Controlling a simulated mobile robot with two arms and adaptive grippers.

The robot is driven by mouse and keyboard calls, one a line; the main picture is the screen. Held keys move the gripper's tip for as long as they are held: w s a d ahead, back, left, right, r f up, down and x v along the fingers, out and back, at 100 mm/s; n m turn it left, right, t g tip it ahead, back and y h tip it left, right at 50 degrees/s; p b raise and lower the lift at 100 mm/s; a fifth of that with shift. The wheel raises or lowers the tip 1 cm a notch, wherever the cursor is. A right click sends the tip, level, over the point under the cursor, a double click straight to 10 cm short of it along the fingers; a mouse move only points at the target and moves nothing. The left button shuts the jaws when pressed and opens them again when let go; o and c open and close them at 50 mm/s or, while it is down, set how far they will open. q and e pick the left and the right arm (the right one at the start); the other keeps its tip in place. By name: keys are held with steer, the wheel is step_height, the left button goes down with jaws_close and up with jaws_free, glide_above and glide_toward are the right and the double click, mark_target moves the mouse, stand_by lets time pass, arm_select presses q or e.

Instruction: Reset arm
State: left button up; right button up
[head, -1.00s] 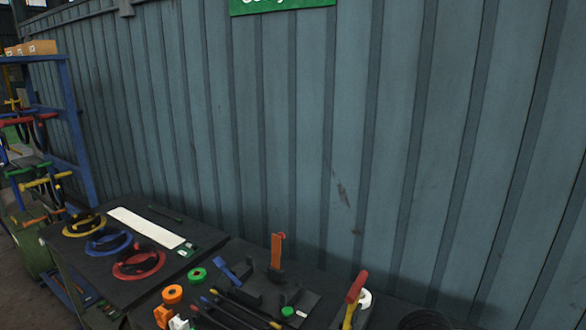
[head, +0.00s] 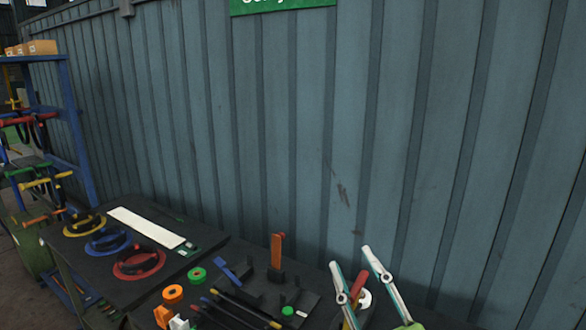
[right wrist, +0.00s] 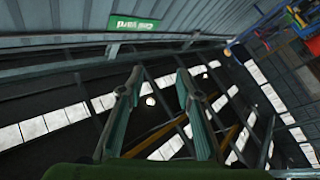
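My right gripper (head: 350,257) rises into the lower right of the head view, its two pale, green-edged fingers pointing up and standing apart with nothing between them. It stands in front of the table's right part and partly hides a red and yellow handled tool (head: 358,286) and a white roll (head: 364,298). In the right wrist view the same gripper (right wrist: 159,72) is open and empty, with the dark roof and its bright panels behind it. My left gripper is not in view.
The dark table (head: 215,262) holds red, blue and yellow rings, a long white strip (head: 147,228), orange and green rolls, dark rods and an upright orange piece (head: 277,250). A ribbed blue-grey wall (head: 300,130) stands behind. A blue rack (head: 75,130) is at left.

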steer(key=s+d+f+m+g+h, duration=0.2)
steer(key=d+f+g, duration=0.1)
steer(key=f, duration=0.5)
steer(key=s+d+f+m+g+h, duration=0.1)
steer(key=d+f+m+g+h, duration=0.2)
steer(key=f, duration=0.5)
steer(key=s+d+f+m+g+h, duration=0.1)
steer(key=s+d+f+g+h, duration=0.2)
steer(key=f, duration=0.5)
steer(key=s+d+f+m+g+y, duration=0.1)
steer(key=s+f+g+y, duration=0.1)
steer(key=s+f+g, duration=0.95)
steer(key=s+f+t+b, duration=0.1)
steer(key=s+f+b, duration=0.25)
steer(key=f, duration=1.45)
steer(key=s+f+t+b, duration=0.1)
steer(key=s+f+b, duration=0.25)
steer(key=f, duration=1.45)
steer(key=s+d+f+g+b, duration=0.1)
steer(key=s+d+f+b, duration=0.2)
steer(key=s+f, duration=1.4)
step_height(320, 180, down, 4)
steer(key=shift+s+d+f+g+b, duration=0.15)
steer(key=shift+s+g+b, duration=0.2)
steer(key=shift+b, duration=0.55)
